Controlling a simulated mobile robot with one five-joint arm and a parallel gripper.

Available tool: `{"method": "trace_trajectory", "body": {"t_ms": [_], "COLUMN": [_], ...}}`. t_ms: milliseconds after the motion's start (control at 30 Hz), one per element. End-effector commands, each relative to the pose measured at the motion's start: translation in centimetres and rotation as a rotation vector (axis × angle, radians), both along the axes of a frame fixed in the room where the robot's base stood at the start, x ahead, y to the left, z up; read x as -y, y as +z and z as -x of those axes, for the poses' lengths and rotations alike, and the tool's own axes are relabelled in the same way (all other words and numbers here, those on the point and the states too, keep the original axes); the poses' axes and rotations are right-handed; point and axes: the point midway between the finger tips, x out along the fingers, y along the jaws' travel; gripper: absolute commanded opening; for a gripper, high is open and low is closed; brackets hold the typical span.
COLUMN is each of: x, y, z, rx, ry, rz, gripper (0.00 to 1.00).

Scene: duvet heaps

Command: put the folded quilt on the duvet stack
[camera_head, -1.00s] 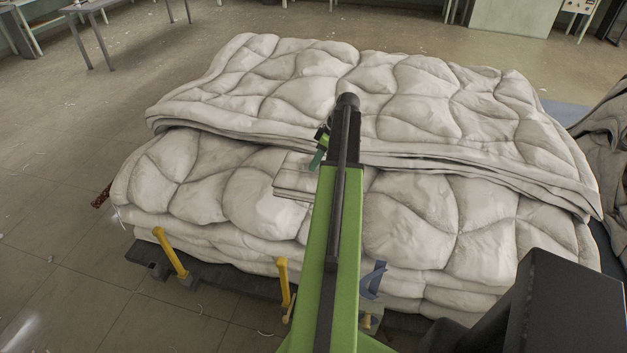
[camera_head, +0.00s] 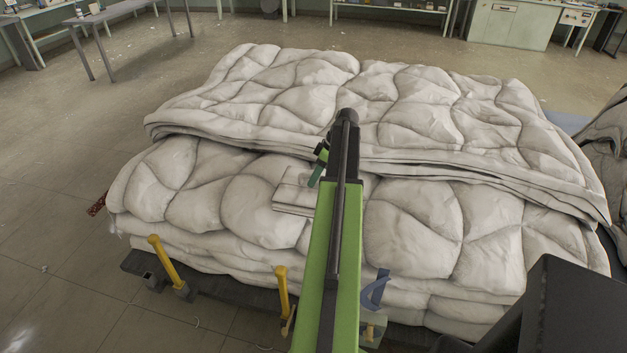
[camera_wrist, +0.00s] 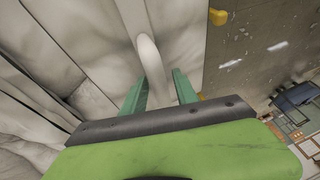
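The folded quilt (camera_head: 291,196) is a small, flat, pale bundle in layers. In the head view it shows at the front middle of the duvet stack (camera_head: 225,207), partly hidden by my arm. My gripper (camera_head: 318,166) is at the quilt; in the wrist view its two green fingers (camera_wrist: 159,92) stand on either side of a pale rounded fold of the quilt (camera_wrist: 150,58), closed on it. The stack is thick, off-white and puffy, with a higher layer (camera_head: 420,113) set back behind a lower front ledge. I cannot tell whether the quilt touches the ledge.
Yellow posts (camera_head: 168,262) stand along the dark base (camera_head: 137,264) at the stack's front. Another brownish-grey heap (camera_head: 607,155) is at the right edge. A grey table (camera_head: 108,16) and a cabinet (camera_head: 508,24) stand at the back.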

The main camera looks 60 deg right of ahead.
Motion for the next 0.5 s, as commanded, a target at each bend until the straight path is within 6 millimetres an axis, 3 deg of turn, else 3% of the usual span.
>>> {"method": "trace_trajectory", "body": {"t_ms": [333,500], "x": [0.0,0.2], "y": [0.1,1.4], "z": [0.0,0.2], "rx": [0.0,0.0], "ry": [0.001,0.001], "rz": [0.0,0.0], "gripper": [0.41,0.41]}}
